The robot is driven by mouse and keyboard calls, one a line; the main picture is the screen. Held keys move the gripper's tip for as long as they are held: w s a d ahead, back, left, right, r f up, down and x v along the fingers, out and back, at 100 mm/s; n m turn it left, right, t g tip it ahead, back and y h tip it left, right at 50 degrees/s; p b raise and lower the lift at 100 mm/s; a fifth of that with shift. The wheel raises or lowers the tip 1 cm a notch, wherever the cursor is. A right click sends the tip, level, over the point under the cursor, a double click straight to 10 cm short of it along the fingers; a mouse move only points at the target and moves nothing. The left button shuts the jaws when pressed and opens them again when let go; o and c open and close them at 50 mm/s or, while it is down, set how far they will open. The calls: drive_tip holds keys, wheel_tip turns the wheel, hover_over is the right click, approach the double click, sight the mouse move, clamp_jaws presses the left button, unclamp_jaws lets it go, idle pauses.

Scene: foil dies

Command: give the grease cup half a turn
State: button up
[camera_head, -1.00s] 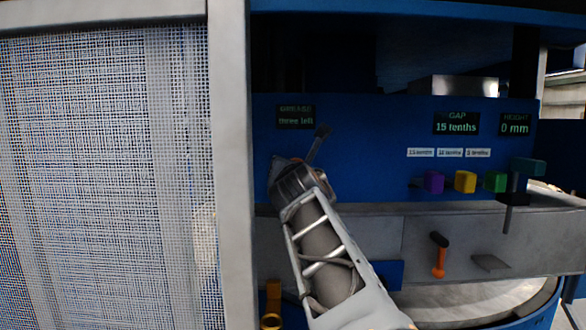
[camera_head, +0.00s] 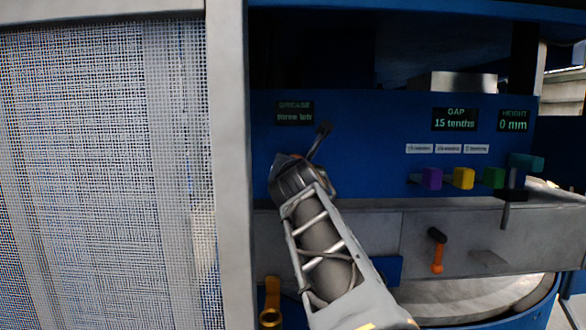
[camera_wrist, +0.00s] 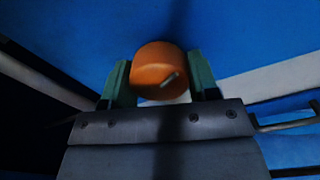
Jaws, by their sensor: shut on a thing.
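The grease cup is an orange round knob (camera_wrist: 156,66) between my two green fingertips in the wrist view, with a small pale pin or mark on its face. My gripper (camera_wrist: 160,84) is shut on it, one finger at each side. In the head view my arm's end (camera_head: 300,180) is at the blue panel, below the grease display (camera_head: 294,112), which appears to read "three left". My wrist hides the cup there.
Purple (camera_head: 431,178), yellow (camera_head: 463,178) and green (camera_head: 493,177) blocks sit on the panel to the right. An orange lever (camera_head: 437,252) is below them. A mesh guard (camera_head: 105,170) with a grey post (camera_head: 229,165) stands close on the left.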

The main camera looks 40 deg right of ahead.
drive_tip(key=shift+r, duration=0.1)
drive_tip(key=m+b, duration=0.1)
drive_tip(key=m, duration=0.2)
drive_tip(key=m+b, duration=0.2)
drive_tip(key=m, duration=0.2)
drive_tip(key=m+b, duration=0.4)
drive_tip(key=m, duration=0.3)
drive_tip(key=shift+m+b, duration=0.3)
drive_tip(key=shift+b, duration=0.1)
drive_tip(key=m+b, duration=0.2)
drive_tip(key=m, duration=0.2)
drive_tip(key=shift+m+h+b, duration=0.4)
drive_tip(key=shift+m+b, duration=0.4)
drive_tip(key=shift+m, duration=1.3)
